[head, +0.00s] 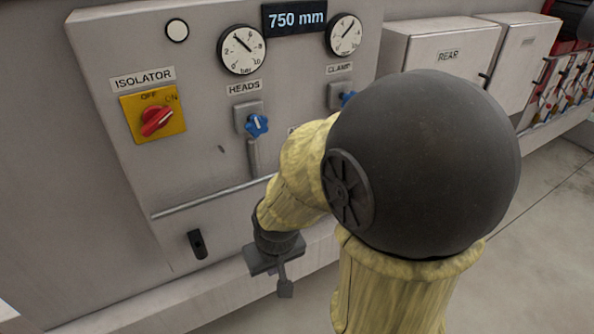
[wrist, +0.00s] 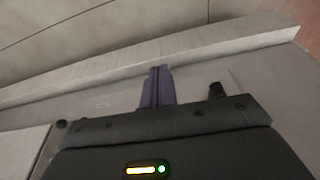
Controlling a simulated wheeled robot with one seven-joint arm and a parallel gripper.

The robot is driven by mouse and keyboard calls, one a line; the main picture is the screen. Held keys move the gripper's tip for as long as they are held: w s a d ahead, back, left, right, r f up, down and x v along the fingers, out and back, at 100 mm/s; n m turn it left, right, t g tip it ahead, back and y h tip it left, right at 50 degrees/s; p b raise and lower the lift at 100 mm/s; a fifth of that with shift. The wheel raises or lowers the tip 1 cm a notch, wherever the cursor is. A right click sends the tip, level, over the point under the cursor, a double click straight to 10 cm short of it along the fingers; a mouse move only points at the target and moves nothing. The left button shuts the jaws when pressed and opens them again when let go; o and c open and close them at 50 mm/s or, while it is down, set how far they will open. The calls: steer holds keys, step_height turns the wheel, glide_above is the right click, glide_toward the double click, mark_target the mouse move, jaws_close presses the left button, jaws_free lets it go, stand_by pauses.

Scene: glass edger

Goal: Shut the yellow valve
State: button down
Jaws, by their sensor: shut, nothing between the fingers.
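No yellow valve shows in either view; my arm hides part of the panel right of the heads valve. A blue star-shaped valve handle (head: 257,125) sits under the HEADS label. A second blue valve handle (head: 347,98) under the CLAMP label is partly covered by my arm. My gripper (head: 285,290) hangs in front of the lower edge of the panel, below and apart from the valves. In the wrist view its purple-grey fingers (wrist: 155,86) are together and hold nothing.
The grey panel (head: 185,185) carries a red isolator switch (head: 156,121) on a yellow plate, two dial gauges, a 750 mm display (head: 297,18) and a horizontal rail (head: 205,198). Grey boxes, one marked REAR (head: 430,55), stand to the right. Open floor (head: 545,220) lies at the right.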

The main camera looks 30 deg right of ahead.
steer(key=w+d+r+m+p, duration=0.7)
steer(key=w+d+r+m, duration=0.8)
steer(key=r, duration=0.4)
steer(key=w+m, duration=0.1)
steer(key=m, duration=0.1)
steer(key=shift+w+d+r+m+p, duration=0.2)
steer(key=shift+w+d+m+p, duration=0.1)
steer(key=shift+p, duration=0.1)
steer(key=p+x, duration=0.3)
steer(key=x, duration=1.1)
steer(key=shift+s, duration=0.2)
steer(key=shift+f, duration=0.15)
